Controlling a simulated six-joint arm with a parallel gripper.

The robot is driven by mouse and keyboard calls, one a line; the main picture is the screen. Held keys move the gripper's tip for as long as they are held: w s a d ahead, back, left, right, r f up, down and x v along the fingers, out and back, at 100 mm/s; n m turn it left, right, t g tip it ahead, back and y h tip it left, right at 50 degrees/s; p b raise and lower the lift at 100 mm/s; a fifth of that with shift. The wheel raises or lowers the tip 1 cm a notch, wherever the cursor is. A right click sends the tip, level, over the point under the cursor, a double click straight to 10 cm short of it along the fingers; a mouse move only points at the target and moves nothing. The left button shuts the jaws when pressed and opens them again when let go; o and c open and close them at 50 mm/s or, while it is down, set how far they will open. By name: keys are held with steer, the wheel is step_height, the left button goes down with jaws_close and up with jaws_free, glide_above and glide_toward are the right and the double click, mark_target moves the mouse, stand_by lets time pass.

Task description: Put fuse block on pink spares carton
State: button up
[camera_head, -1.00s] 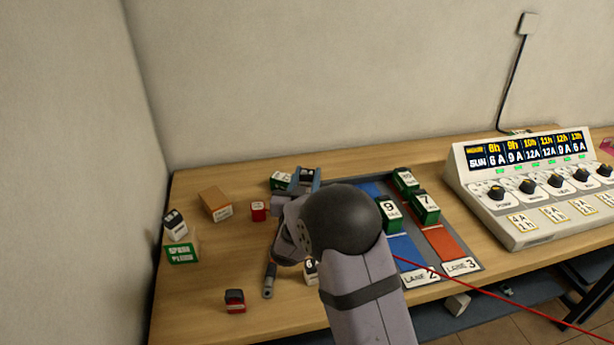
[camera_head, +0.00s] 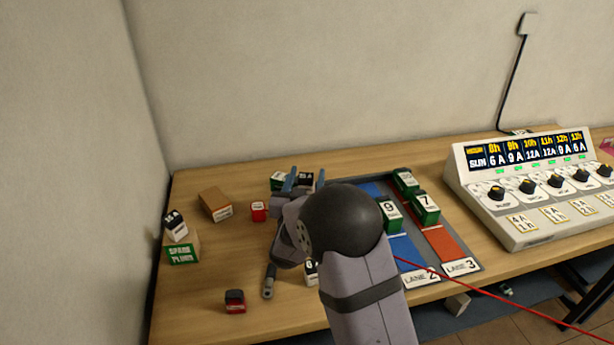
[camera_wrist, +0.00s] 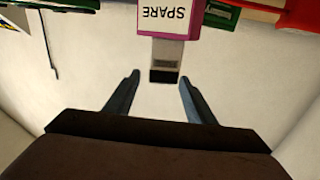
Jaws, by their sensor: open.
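The pink spares carton (camera_wrist: 184,20) is at the top of the wrist view, with its SPARE label upside down. A grey block with a black end, seemingly the fuse block (camera_wrist: 167,55), meets the carton's lower edge in this picture, so it appears to stand on the carton. My gripper (camera_wrist: 159,79) is open, its fingertips apart on either side of the block's black end with gaps showing. In the head view my gripper (camera_head: 305,180) is at the back of the table, partly behind my arm. I cannot make out the pink carton there.
A green carton (camera_head: 182,249) with a white-and-black block (camera_head: 176,226) on top stands at the left. A brown box (camera_head: 214,204) and red blocks (camera_head: 258,212) (camera_head: 235,300) stand nearby. The lane tray (camera_head: 462,250) holds green blocks. A console (camera_head: 525,225) is at the right.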

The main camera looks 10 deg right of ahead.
steer(key=shift+s+a+r, duration=0.25)
steer(key=shift+s, duration=0.3)
steer(key=shift+s+a+r, duration=0.2)
steer(key=shift+s+a, duration=0.05)
steer(key=shift+s, duration=0.3)
step_height(320, 180, up, 6)
steer(key=shift+b, duration=0.3)
